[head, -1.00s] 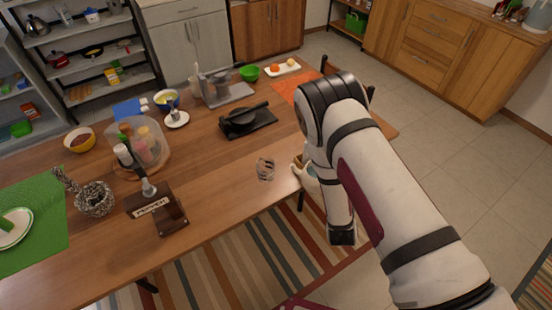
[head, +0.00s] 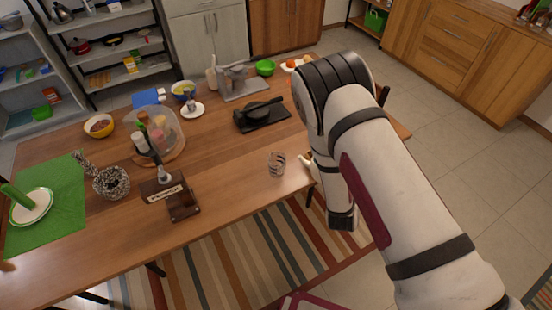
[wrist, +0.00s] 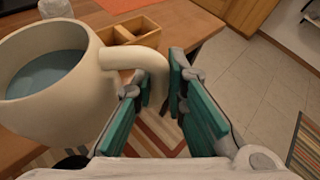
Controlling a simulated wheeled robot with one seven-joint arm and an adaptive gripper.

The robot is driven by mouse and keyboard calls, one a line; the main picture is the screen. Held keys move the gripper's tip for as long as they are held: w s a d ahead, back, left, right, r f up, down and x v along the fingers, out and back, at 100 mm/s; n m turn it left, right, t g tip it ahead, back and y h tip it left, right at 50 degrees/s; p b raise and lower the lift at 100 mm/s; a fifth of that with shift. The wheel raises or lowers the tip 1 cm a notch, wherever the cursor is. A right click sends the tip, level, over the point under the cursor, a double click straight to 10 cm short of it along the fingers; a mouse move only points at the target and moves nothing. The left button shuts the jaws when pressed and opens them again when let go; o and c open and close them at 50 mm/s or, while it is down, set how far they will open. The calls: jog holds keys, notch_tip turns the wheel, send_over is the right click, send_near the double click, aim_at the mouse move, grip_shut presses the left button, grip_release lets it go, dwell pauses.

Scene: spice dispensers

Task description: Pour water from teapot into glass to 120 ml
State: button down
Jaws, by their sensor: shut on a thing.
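The cream teapot (wrist: 62,105) fills the left of the wrist view. It has an open top with bluish water inside. My gripper (wrist: 160,88) has its teal-padded fingers on either side of the teapot's handle and is shut on it. In the head view my arm hides the gripper and most of the teapot; only a pale part of the teapot (head: 308,163) shows beside the arm. The clear glass (head: 277,164) stands upright on the wooden table near its front edge, just left of that part. I cannot see water in the glass.
A pepper dispenser (head: 172,195) stands on the table (head: 228,185) left of the glass. A dark pan on a black board (head: 262,114) lies behind the glass. Several spice bottles stand under a clear cover at the left. The table around the glass is clear.

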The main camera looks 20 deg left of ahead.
jog(key=shift+a+r+n+h, duration=0.25)
jog(key=shift+a+r, duration=0.15)
jog(key=shift+r, duration=0.2)
jog(key=shift+a+r+n+h, duration=0.15)
jog(key=shift+a+r+n, duration=0.15)
jog(key=shift+r, duration=0.3)
jog(key=shift+a+r, duration=0.2)
jog(key=shift+s+a+r+n+h, duration=0.1)
jog(key=shift+a+r+n+h, duration=0.2)
jog(key=shift+a, duration=0.25)
jog(key=shift+a+r+n+h, duration=0.2)
jog(key=shift+a+r+n, duration=0.05)
jog(key=shift+a, duration=0.25)
jog(key=shift+a+r+n+t+h, duration=0.3)
jog(key=shift+a+r+n, duration=0.3)
jog(key=shift+a+r, duration=0.45)
dwell(2.0)
